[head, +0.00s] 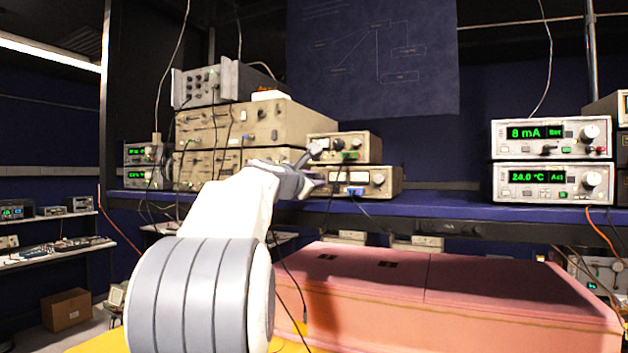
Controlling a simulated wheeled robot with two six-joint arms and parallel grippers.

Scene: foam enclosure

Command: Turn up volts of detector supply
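Two small beige instrument boxes are stacked on the blue shelf in the middle of the head view. The upper box (366,143) has a dark knob and a small green part on its front. The lower box (386,189) has a blue display and a round knob (378,179). I cannot read which one is the detector supply. My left gripper (318,166) is in front of the left ends of these boxes, its fingers apart with nothing visible between them. It hides part of their fronts, and I cannot tell whether it touches them. My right gripper is out of view.
A pink foam enclosure (470,290) fills the space below the blue shelf (440,207). Larger beige units (240,125) stand left of the boxes, with hanging cables. Two white controllers (550,139) with green displays stand at right. The shelf between is clear.

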